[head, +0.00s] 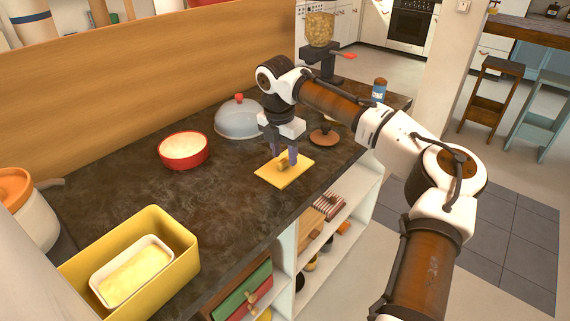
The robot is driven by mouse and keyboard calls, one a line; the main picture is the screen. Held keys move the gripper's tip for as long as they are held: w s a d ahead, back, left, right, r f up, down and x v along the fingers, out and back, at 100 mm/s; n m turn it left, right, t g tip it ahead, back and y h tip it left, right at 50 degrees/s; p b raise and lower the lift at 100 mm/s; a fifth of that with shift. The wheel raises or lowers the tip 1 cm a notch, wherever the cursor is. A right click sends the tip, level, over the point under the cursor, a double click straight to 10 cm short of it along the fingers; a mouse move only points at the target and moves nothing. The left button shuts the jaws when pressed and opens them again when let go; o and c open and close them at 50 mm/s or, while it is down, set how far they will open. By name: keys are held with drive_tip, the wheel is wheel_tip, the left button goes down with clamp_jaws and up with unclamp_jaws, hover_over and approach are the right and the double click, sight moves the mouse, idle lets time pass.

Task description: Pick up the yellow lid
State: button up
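The yellow lid (268,175) is a flat rectangular plate lying on the dark countertop near its front edge. A small yellow-brown handle (282,166) stands up at its middle. My gripper (283,158) points down over the lid, with its two fingers apart and one on each side of the handle. I cannot tell whether the fingers touch the handle. The lid looks flat on the counter. A yellow rectangular box (184,243) stands at the lower left, with a white dish (133,272) inside it.
A red bowl (183,152) sits left of the lid. A grey dome with a red knob (238,118) stands behind it. A brown round lid (324,134), a blue jar (379,90) and a dispenser (320,48) stand to the right. A wooden panel (150,75) backs the counter.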

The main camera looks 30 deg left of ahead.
wheel_tip(320, 180, down, 2)
clamp_jaws()
idle(0.4)
drive_tip(key=shift+r, duration=0.2)
